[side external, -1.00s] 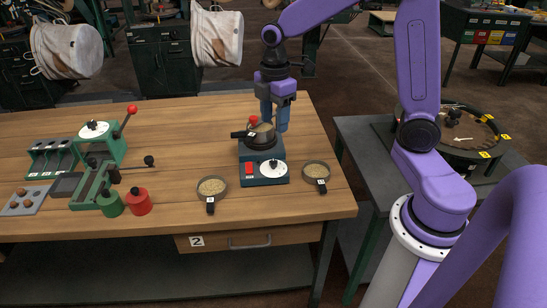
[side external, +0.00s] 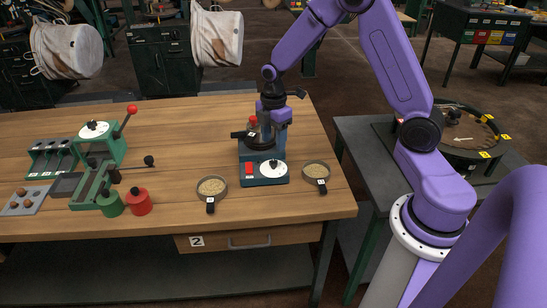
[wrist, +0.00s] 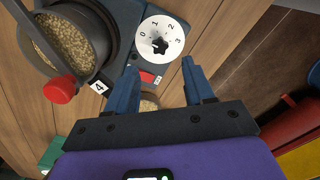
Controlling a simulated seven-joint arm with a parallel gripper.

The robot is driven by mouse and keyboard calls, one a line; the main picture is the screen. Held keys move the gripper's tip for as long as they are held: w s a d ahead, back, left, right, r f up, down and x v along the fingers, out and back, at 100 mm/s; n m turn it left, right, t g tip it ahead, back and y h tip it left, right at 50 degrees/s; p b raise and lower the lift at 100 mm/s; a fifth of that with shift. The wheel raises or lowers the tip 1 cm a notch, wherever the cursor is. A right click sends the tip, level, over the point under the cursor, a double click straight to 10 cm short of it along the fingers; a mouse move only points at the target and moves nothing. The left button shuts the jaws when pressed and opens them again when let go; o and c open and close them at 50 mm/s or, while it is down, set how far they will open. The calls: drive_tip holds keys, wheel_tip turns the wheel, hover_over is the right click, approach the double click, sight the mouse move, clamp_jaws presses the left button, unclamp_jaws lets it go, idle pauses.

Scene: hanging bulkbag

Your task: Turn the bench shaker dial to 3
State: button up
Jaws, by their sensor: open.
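The bench shaker (side external: 246,183) is a dark blue-grey base on the wooden bench. Its white dial (side external: 273,169) faces up at the front right. In the wrist view the dial (wrist: 176,28) shows 0, 1, 2 and 3 around a black knob (wrist: 160,46); I cannot tell exactly where the knob points. My gripper (wrist: 160,66) is open and empty, its two blue fingers apart, with the dial showing just beyond and between the tips. In the side view my gripper (side external: 272,128) is over the shaker's back part, partly hidden by the pan there.
A grain-filled pan (wrist: 70,45) with a red knob (wrist: 61,89) and a tag 4 sits on the shaker, close left of the fingers. A red switch (side external: 249,168) is beside the dial. Grain pans stand left (side external: 211,187) and right (side external: 316,171) of the shaker.

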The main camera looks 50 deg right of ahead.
sight(274, 161)
wheel_tip(274, 161, down, 8)
drive_tip(key=shift+r, duration=0.25)
clamp_jaws()
